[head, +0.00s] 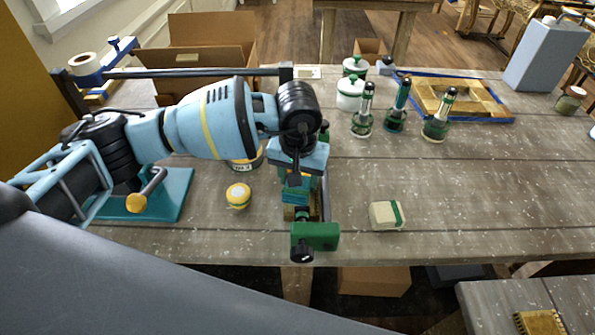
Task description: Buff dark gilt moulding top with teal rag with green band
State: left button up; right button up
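My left gripper (297,178) comes in from the left and points down over the middle of the bench. It appears shut on the teal rag (295,196), a small block mostly covered by the gripper. Beneath and beside it is a narrow dark moulding (325,190), with a small gilt patch showing at the left of the rag. A green clamp (316,236) with a black knob stands at the moulding's near end. The rag is at the moulding's top; whether it touches is hidden. My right gripper is not in view.
A cream rag with a green band (383,216) lies to the right. A yellow-lidded jar (238,196) stands left. The bench's right front is clear.

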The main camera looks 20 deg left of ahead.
pick_arm(q)
jog(key=shift+s+d, duration=0.2)
jog(key=shift+s, duration=0.6)
jog(key=shift+f, duration=0.1)
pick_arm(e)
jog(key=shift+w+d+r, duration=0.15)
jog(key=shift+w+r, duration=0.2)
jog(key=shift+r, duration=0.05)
pick_arm(q)
jog(key=shift+w+d, duration=0.2)
jog(key=shift+d, duration=0.3)
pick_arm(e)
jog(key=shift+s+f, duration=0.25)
pick_arm(q)
jog(key=shift+s+a+r, duration=0.1)
jog(key=shift+s+a, duration=0.05)
jog(key=shift+a, duration=0.4)
jog(key=shift+s+a+r, duration=0.1)
jog(key=shift+s+a, duration=0.05)
jog(key=shift+a, duration=0.35)
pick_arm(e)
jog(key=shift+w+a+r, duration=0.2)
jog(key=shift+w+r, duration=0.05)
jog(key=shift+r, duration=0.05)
pick_arm(q)
jog(key=shift+d, duration=0.1)
